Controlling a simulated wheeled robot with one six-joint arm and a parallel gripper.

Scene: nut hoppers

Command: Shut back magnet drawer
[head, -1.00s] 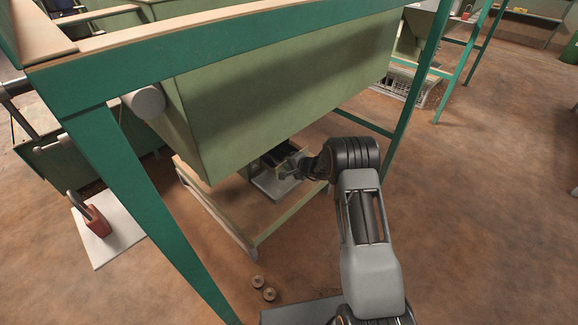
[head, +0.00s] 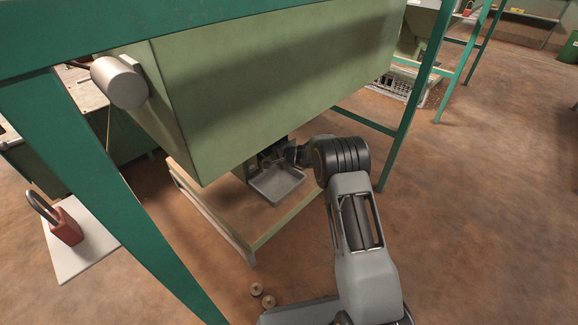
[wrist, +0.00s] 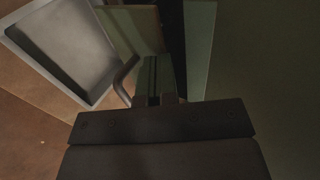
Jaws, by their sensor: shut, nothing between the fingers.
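Under the green hopper (head: 270,85), a shallow grey tray (head: 283,186) sticks out, apparently empty. It also shows at the upper left of the wrist view (wrist: 88,62). My gripper (head: 272,157) reaches in under the hopper just above the tray's back edge, and the hopper partly shades it. In the wrist view my gripper (wrist: 160,99) is shut and empty, close in front of a narrow green part (wrist: 152,73). A bent grey handle (wrist: 124,82) is just left of the fingers. I cannot tell whether they touch, or which part is the drawer front.
A green leg frame (head: 415,90) stands right of my arm. A wooden lower frame (head: 215,215) lies below the hopper. A red block with a loop handle (head: 66,228) sits on a white board (head: 82,258) at left. Small round pieces (head: 262,295) lie on the floor.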

